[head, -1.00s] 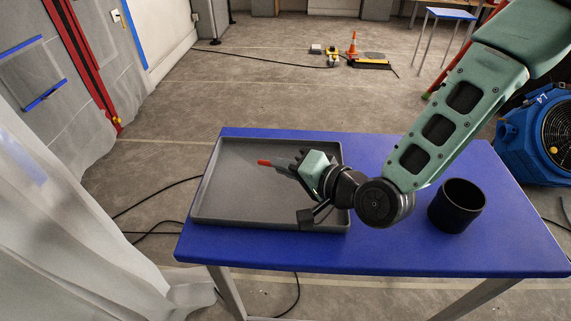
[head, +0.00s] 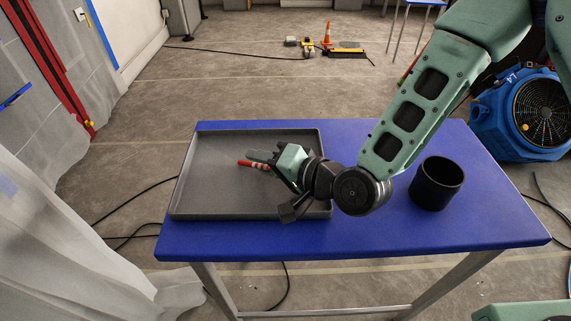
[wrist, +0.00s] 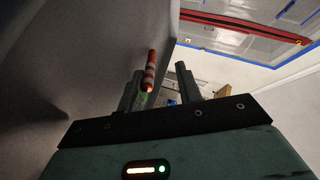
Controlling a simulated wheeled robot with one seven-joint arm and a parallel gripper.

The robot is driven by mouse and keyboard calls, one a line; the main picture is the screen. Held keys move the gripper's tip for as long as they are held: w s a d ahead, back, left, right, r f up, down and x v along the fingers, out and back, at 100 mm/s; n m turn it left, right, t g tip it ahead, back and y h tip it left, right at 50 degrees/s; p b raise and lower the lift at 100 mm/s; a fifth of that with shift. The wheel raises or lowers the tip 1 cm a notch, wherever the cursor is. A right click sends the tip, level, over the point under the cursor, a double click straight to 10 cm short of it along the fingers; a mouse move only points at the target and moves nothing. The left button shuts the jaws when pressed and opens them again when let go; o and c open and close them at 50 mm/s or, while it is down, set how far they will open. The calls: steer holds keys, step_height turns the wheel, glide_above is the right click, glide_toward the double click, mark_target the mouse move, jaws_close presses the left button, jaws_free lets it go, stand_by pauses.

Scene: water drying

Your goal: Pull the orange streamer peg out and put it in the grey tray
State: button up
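The streamer peg (head: 252,164) is orange-red with pale bands. It is at the grey tray (head: 190,205), low over or on its floor; I cannot tell if it touches the floor. My gripper (head: 266,165) is low over the tray's right part, tilted, with its fingers pointing left. In the wrist view, a clear gap shows between the fingers of my gripper (wrist: 160,78). The peg (wrist: 151,68) lies along the left finger there, apart from the right one. Its near end is partly hidden by the finger. The tray's grey surface (wrist: 95,60) fills the wrist view's left side.
A black cup (head: 437,184) stands right of the tray on the blue table (head: 390,233). My forearm passes between them. The table's front right is clear. A blue fan (head: 520,110) stands on the floor behind right, and pale sheeting (head: 50,250) hangs at the left.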

steer(key=v, duration=0.3)
steer(key=p+v, duration=0.1)
steer(key=v, duration=0.2)
steer(key=shift+r, duration=0.3)
steer(key=p, duration=0.2)
steer(key=d+p, duration=0.1)
steer(key=p, duration=0.1)
steer(key=shift+s+r, duration=0.2)
steer(key=shift+r, duration=0.05)
steer(key=p+v, duration=0.1)
steer(key=p, duration=0.4)
steer(key=shift+s+d, duration=0.25)
steer(key=shift+s, duration=0.1)
steer(key=p+v, duration=0.6)
steer(key=p, duration=0.1)
steer(key=shift+s+d+p, duration=0.15)
steer(key=shift+d+p, duration=0.15)
steer(key=shift+d, duration=0.05)
steer(key=shift+p+v, duration=0.55)
steer(key=shift+v, duration=0.25)
steer(key=shift+f, duration=0.15)
